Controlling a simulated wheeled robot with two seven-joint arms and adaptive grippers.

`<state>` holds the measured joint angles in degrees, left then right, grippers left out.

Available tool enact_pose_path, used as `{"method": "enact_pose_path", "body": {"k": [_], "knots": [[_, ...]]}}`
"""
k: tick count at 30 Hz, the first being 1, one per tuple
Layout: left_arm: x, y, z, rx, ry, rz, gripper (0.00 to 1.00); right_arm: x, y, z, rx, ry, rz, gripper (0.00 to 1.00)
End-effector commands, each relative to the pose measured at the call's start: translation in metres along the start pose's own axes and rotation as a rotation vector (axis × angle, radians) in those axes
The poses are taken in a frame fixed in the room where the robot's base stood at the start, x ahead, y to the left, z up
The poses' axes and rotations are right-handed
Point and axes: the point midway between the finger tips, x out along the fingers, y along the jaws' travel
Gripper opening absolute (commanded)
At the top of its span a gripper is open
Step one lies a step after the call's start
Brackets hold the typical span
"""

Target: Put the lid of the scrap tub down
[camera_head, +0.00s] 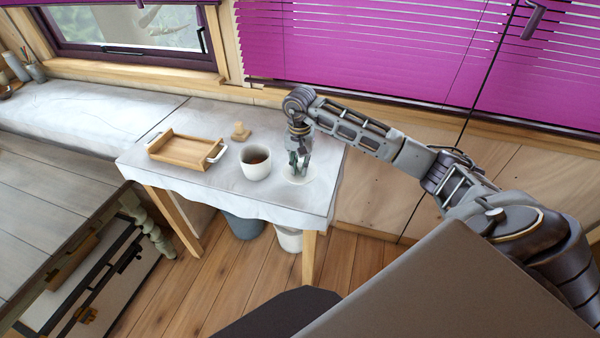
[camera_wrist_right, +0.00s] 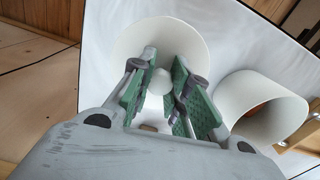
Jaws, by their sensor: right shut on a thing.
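The scrap tub (camera_head: 256,172) is a white open pot with brownish contents, standing on the white-topped table. It also shows in the right wrist view (camera_wrist_right: 236,103) at the right. The lid (camera_head: 311,178) is a round white disc just right of the tub. In the right wrist view the lid (camera_wrist_right: 150,40) has a pale round knob (camera_wrist_right: 159,84). My right gripper (camera_head: 298,170) points down over the lid and is shut on its knob. The lid is at or very close to the tabletop; I cannot tell whether it touches. My left gripper is not in view.
On the table (camera_head: 210,187), a wooden tray (camera_head: 183,151) with white handles lies at the left, and a small wooden piece (camera_head: 240,131) stands behind the tub. A blue-grey bucket (camera_head: 243,226) and a white bucket (camera_head: 289,239) stand underneath. Purple blinds (camera_head: 370,50) hang behind.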

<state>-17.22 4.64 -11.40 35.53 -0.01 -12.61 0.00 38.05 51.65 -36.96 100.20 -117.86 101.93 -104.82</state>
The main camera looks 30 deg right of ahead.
Motion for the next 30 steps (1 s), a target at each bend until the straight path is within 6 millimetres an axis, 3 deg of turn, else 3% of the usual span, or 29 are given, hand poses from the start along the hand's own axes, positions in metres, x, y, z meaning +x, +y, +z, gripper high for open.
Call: {"method": "enact_pose_path", "body": {"k": [14, 24, 30], "knots": [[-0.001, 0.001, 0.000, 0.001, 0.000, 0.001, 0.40, 0.006, 0.000, 0.000, 0.001, 0.000, 0.001, 0.03], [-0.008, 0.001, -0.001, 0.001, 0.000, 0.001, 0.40, 0.035, 0.000, 0.000, 0.001, -0.001, 0.000, 0.03], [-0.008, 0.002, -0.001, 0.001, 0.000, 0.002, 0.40, 0.041, 0.000, 0.000, 0.001, 0.001, 0.000, 0.03]]}}
